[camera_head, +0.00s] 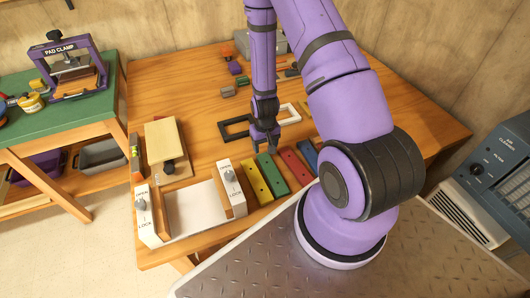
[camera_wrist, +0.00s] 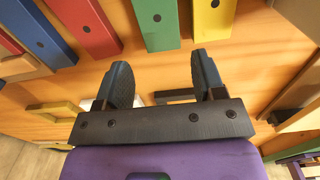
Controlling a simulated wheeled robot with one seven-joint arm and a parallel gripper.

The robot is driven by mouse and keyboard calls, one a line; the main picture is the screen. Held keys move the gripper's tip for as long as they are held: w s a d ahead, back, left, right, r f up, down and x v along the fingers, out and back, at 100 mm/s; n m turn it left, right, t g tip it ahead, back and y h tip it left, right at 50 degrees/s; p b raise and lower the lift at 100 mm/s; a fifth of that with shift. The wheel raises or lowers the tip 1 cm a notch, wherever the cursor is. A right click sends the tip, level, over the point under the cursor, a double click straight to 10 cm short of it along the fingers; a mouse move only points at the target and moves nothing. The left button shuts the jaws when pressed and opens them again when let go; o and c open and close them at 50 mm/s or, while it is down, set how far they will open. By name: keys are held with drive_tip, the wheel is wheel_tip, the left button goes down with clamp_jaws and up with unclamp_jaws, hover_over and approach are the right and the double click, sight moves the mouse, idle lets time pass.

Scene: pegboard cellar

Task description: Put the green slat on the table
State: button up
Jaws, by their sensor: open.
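The green slat (camera_head: 272,174) lies flat on the wooden table (camera_head: 180,85), in a row between a yellow slat (camera_head: 256,184) on its left and a red slat (camera_head: 296,167) on its right. My gripper (camera_head: 264,146) is open above the table at the far end of the green slat. In the wrist view, my open gripper (camera_wrist: 161,66) has nothing between its fingers. The green slat (camera_wrist: 156,24) shows there just past the fingertips, lined up with the gap, one dark hole visible. I cannot tell the height gap.
A blue slat (camera_head: 308,153) lies right of the red one. A white fixture with lock knobs (camera_head: 190,212) stands at the table's front left, behind it a pale wooden block (camera_head: 165,142). Black (camera_head: 232,132) and white (camera_head: 290,113) frames lie near my gripper. Bare tabletop shows at the back left.

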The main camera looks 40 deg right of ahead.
drive_tip(key=a+r+n+t, duration=0.1)
drive_tip(key=a+r, duration=0.2)
drive_tip(key=r, duration=1.4)
drive_tip(key=a+r+n+t, duration=0.1)
drive_tip(key=a+r+t, duration=0.15)
drive_tip(key=r, duration=1.35)
drive_tip(key=s+a+r+t, duration=0.1)
drive_tip(key=s+a+r, duration=0.1)
drive_tip(key=s+r, duration=0.7)
drive_tip(key=s+a+r+n, duration=0.1)
drive_tip(key=s+a+r, duration=0.2)
drive_tip(key=s+r, duration=0.6)
drive_tip(key=shift+s+a+r+t, duration=0.15)
drive_tip(key=shift+s+t, duration=0.2)
